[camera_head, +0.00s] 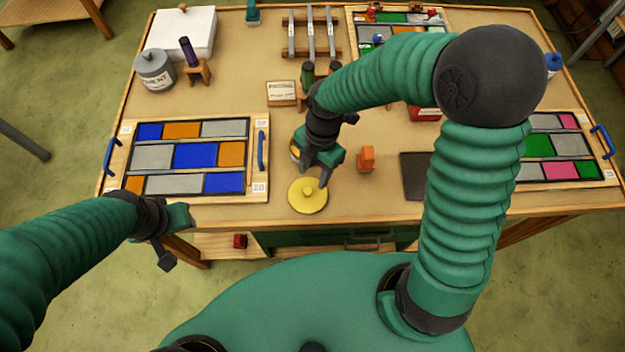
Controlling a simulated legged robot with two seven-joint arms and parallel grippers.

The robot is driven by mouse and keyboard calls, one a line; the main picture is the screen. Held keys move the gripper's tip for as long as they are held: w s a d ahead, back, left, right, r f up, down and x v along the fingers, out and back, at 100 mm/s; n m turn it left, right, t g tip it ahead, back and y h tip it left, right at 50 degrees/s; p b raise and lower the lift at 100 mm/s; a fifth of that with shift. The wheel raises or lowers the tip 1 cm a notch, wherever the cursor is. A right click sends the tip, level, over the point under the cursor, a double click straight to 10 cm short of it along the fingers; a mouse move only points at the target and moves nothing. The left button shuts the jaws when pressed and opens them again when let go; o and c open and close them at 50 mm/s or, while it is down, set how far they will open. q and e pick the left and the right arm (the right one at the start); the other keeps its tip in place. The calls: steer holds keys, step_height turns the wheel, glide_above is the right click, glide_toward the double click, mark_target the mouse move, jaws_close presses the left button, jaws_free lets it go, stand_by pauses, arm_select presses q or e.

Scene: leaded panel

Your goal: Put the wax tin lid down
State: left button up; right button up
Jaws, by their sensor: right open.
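The wax tin lid (308,197) is a round yellow disc with a small knob. It appears to lie flat on the table near the front edge. My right gripper (316,172) is open just above and behind the lid, its fingers pointing down; I cannot tell whether a finger touches the knob. A small round container with yellow inside, perhaps the wax tin (295,152), shows partly behind the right gripper, which hides most of it. My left gripper (174,240) is open and empty, off the table's front edge at the left.
A leaded panel in a wooden tray (257,190) with blue handles lies left of the lid. An orange block (366,159) and a dark flat plate (415,175) are to the right. A grey labelled jar (155,71) stands at the back left. Bare table surrounds the lid.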

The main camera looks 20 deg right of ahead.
step_height(320, 180, up, 5)
steer(key=d, duration=0.2)
steer(key=s+d+m+t, duration=0.1)
steer(key=s+d+m, duration=0.1)
steer(key=m, duration=1)
steer(key=s+d+m+t+h, duration=0.1)
steer(key=d+m, duration=0.3)
steer(key=m, duration=0.7)
steer(key=shift+s+f+m+t, duration=0.45)
steer(key=shift+s+t, duration=0.25)
steer(key=shift+s, duration=0.1)
steer(key=shift+s, duration=0.1)
